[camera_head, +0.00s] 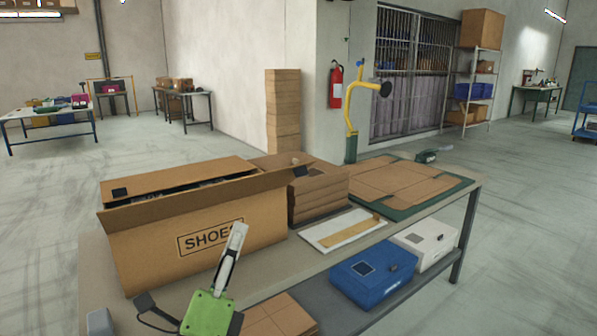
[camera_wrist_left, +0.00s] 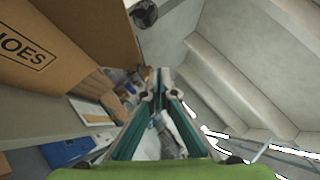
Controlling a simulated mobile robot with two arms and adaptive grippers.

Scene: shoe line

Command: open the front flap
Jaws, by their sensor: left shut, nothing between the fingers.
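The brown cardboard box marked SHOES (camera_head: 150,258) stands on the left part of the workbench, its top partly open with a dark inside. Its front flap (camera_head: 195,198) runs along the near top edge, seen as a narrow strip sticking up and outward. In the left wrist view the box (camera_wrist_left: 30,62) is at the upper left, with a brown flap (camera_wrist_left: 100,28) beside it. My left gripper (camera_head: 238,230) is in front of the box's front face, fingers pointing up, below the flap. It is shut and empty; its fingertips (camera_wrist_left: 158,75) meet in the wrist view. My right gripper is not in view.
A stack of folded cardboard (camera_head: 318,198) stands right of the box. Flat cardboard blanks (camera_head: 390,182) lie on a green mat. A white tray (camera_head: 328,232) lies near the front edge. A blue box (camera_head: 365,278) and a white box (camera_head: 430,245) sit on the lower shelf.

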